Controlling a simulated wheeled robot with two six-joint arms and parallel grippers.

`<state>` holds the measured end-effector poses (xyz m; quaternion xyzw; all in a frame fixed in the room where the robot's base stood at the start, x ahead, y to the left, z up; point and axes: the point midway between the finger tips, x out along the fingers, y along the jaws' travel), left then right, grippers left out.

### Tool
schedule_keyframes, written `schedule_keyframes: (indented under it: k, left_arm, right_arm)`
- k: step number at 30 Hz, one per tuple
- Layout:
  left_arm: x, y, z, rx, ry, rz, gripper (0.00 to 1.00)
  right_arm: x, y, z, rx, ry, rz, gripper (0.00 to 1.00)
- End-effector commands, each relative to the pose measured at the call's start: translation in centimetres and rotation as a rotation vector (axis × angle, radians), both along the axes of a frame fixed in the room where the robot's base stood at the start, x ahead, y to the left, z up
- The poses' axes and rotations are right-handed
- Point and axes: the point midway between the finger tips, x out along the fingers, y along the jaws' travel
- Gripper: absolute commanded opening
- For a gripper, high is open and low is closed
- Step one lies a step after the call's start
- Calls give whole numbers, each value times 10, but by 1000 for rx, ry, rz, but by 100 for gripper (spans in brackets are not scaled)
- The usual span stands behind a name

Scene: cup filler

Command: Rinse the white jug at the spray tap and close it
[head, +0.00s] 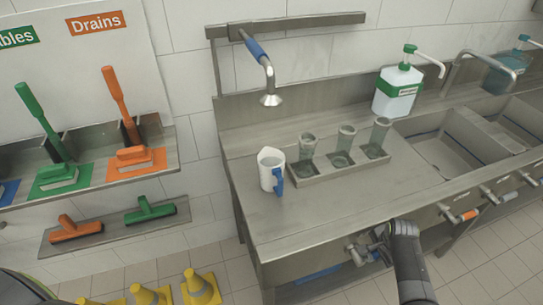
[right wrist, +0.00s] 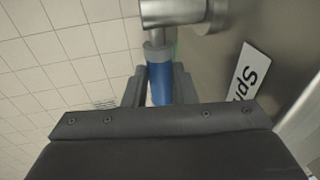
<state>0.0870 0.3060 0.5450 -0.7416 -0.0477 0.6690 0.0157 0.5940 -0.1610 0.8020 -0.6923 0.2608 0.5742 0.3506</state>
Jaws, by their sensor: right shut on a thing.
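The white jug (head: 268,166) with a blue handle stands upright on the steel counter (head: 330,205), in front of and below the spray head. The spray tap (head: 268,90) has a blue grip and hangs from the wall bar. I see no water coming from it. My right gripper (head: 379,244) is at the counter's front edge, at the spray tap's valve (head: 358,252). In the right wrist view my right gripper (right wrist: 160,85) is shut on the blue valve handle (right wrist: 161,84), beside a label starting "Sp". My left gripper is out of view.
A steel rack (head: 345,168) with several clear tubes stands right of the jug. A soap bottle (head: 398,90) and sinks (head: 447,155) are further right. More valves (head: 462,214) line the front. Yellow cones (head: 201,287) stand on the floor at lower left.

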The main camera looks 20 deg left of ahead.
Motion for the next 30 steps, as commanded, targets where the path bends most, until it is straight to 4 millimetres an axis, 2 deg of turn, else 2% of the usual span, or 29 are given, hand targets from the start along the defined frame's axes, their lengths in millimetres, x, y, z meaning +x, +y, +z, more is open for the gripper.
schedule_keyframes:
  k: [1,2,6,8,19,23,30]
  left_arm:
    - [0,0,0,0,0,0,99]
    - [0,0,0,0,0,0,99]
    - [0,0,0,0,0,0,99]
    - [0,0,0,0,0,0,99]
    - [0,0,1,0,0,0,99]
    - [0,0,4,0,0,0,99]
    - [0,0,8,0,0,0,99]
  right_arm:
    - [4,-1,4,-2,-11,2,0]
    - [4,-1,4,-2,-11,2,26]
    - [4,0,4,-2,-10,2,44]
    - [4,0,3,-1,-9,2,50]
    - [2,0,7,1,-8,1,50]
    - [0,0,19,2,-10,2,50]
    - [-7,-2,52,1,-10,1,50]
